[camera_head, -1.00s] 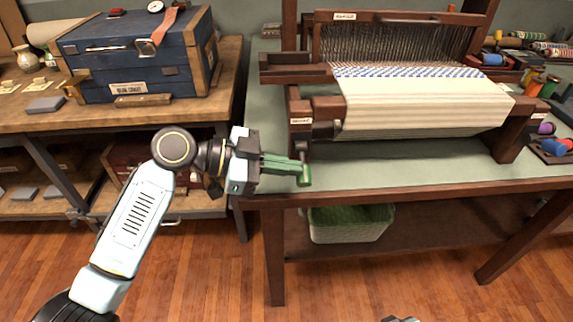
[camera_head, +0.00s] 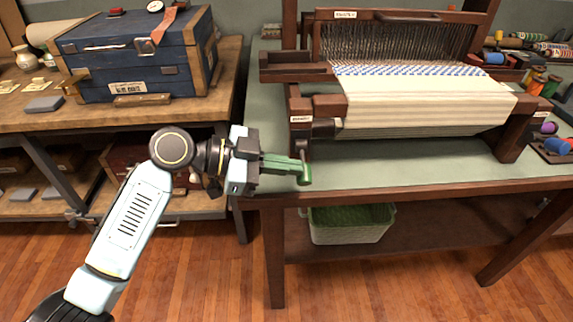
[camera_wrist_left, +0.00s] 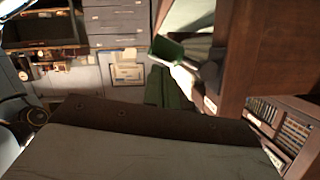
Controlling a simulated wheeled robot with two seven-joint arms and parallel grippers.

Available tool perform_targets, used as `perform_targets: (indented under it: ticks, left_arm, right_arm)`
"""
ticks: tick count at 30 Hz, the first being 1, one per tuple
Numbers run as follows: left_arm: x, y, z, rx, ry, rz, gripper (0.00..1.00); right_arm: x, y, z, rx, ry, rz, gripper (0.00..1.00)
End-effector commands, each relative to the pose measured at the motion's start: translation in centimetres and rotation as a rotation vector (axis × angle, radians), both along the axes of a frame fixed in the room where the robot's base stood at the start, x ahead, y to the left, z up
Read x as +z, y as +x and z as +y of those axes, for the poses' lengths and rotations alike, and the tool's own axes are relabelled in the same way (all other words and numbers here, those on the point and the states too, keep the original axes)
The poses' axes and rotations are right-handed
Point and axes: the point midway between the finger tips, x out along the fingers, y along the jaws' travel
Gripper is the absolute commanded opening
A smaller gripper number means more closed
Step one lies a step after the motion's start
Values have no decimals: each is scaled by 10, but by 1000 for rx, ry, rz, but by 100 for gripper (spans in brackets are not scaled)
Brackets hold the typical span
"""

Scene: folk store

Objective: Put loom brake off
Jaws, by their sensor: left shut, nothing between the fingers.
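The wooden loom (camera_head: 330,108) stands on the table with striped cloth on its front beam. Its brake lever hangs at the front left corner below a small label, with a green handle (camera_head: 304,174) at its lower end. The handle also shows in the left wrist view (camera_wrist_left: 167,48), on a pale shaft by a dark mount. My left gripper (camera_head: 290,165) has green fingers, shut and empty, pointing right with their tips right beside the handle. I cannot tell whether they touch it. The fingers show in the left wrist view (camera_wrist_left: 168,92). My right gripper is not in view.
A blue wooden chest (camera_head: 130,60) sits on the workbench at the left. A green-lined basket (camera_head: 348,232) stands on the shelf under the loom table. Thread spools (camera_head: 556,146) lie at the right. The green tabletop (camera_head: 400,170) before the loom is clear.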

Motion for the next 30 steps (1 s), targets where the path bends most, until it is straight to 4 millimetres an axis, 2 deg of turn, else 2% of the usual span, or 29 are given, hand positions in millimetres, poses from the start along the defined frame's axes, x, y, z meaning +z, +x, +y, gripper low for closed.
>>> perform_targets:
  ticks: [5, 15, 21, 25, 30]
  left_arm:
    - [3, 0, 13, 2, 3, 1, 0]
    - [26, -6, 82, 3, 3, -1, 0]
    - [36, -8, 114, 2, 3, 0, 0]
    - [39, -9, 124, 0, 1, 0, 0]
    - [40, -10, 128, 0, 0, 0, 0]
  right_arm:
    - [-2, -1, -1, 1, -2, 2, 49]
    - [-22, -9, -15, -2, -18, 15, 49]
    - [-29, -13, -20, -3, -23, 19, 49]
    - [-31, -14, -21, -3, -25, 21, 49]
    - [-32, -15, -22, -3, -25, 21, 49]
